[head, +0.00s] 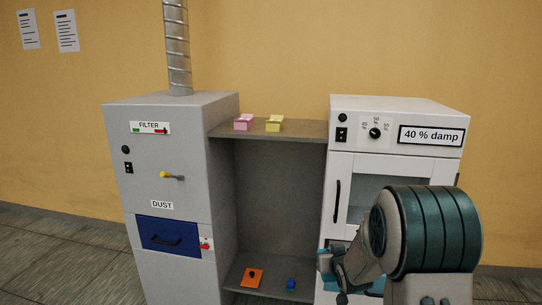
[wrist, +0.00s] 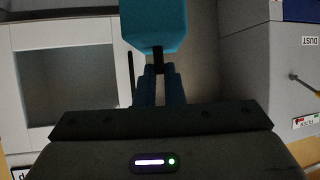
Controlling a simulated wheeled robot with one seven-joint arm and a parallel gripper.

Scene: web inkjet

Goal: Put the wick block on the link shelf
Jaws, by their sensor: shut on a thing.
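My gripper (wrist: 158,70) is shut on the narrow dark stem of a teal block (wrist: 154,28), which I take to be the wick block. In the wrist view the block is at the top centre and runs out of the picture. The shelf between the two cabinets, seemingly the link shelf (head: 290,134), holds a pink block (head: 243,122) and a yellow block (head: 274,125). My gripper is below and right of it.
The grey filter cabinet (head: 170,130) with a blue drawer (head: 168,235) stands left. The white cabinet (head: 365,160) marked "40 % damp" stands right. An orange piece (head: 252,278) and a small blue piece (head: 291,284) lie on the lower board. The top shelf's right part is clear.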

